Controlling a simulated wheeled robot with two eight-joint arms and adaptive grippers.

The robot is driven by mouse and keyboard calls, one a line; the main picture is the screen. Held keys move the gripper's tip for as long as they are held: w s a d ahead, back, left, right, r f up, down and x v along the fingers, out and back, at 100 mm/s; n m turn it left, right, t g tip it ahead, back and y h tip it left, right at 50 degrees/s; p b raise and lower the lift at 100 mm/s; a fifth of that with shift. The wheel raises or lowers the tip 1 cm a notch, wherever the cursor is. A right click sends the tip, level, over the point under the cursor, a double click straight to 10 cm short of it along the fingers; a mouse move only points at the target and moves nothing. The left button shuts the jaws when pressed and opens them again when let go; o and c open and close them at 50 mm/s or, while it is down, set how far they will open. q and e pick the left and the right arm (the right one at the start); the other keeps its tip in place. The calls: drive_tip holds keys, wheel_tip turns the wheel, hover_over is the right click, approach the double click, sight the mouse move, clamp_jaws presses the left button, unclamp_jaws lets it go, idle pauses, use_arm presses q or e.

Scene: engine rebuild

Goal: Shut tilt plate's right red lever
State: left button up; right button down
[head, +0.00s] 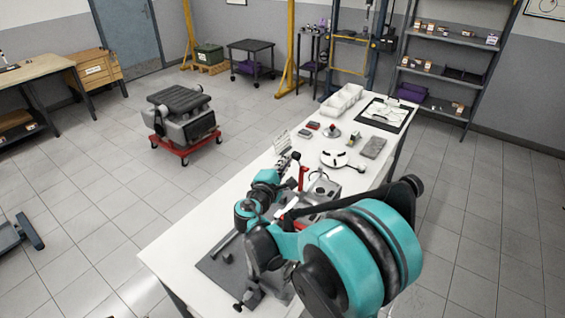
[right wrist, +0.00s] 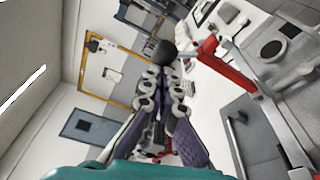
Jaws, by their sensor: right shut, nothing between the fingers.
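The red lever (head: 303,176) stands up beside a grey metal plate (head: 325,187) on the white workbench. In the right wrist view the red lever (right wrist: 226,69) is right of the fingers, with the grey plate (right wrist: 285,55) behind it. A dark round knob (right wrist: 165,52) shows just beyond the fingertips; I cannot tell whether they touch it. My right gripper (head: 293,158) is close to the left of the lever in the head view. In the right wrist view its fingers (right wrist: 162,80) are together and empty. My left gripper is not in view. My right arm hides part of the plate.
White bins (head: 341,101), a white ring-shaped part (head: 342,159) and small parts lie farther along the workbench (head: 185,235). A dark mat (head: 222,268) covers its near end. An engine on a red dolly (head: 183,148) stands on open floor to the left.

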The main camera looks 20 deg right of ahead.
drive_tip(key=s+d+f+m+h+b, duration=0.1)
drive_tip(key=s+d+f+m+b, duration=0.1)
drive_tip(key=s+d+m+b, duration=0.2)
drive_tip(key=s+d+f+m+h+b, duration=0.2)
drive_tip(key=s+m+b, duration=0.4)
drive_tip(key=s+m, duration=0.3)
drive_tip(key=shift+d+f+m+t+b, duration=0.3)
drive_tip(key=shift+d+f+m+t, duration=0.15)
drive_tip(key=shift+d+f, duration=0.4)
drive_tip(key=shift+s, duration=0.1)
drive_tip(key=shift+r, duration=0.1)
drive_tip(key=s+a+p, duration=0.3)
drive_tip(key=s+a, duration=0.2)
drive_tip(key=a, duration=0.5)
drive_tip(key=shift+s+r, duration=0.2)
drive_tip(key=shift+r, duration=0.25)
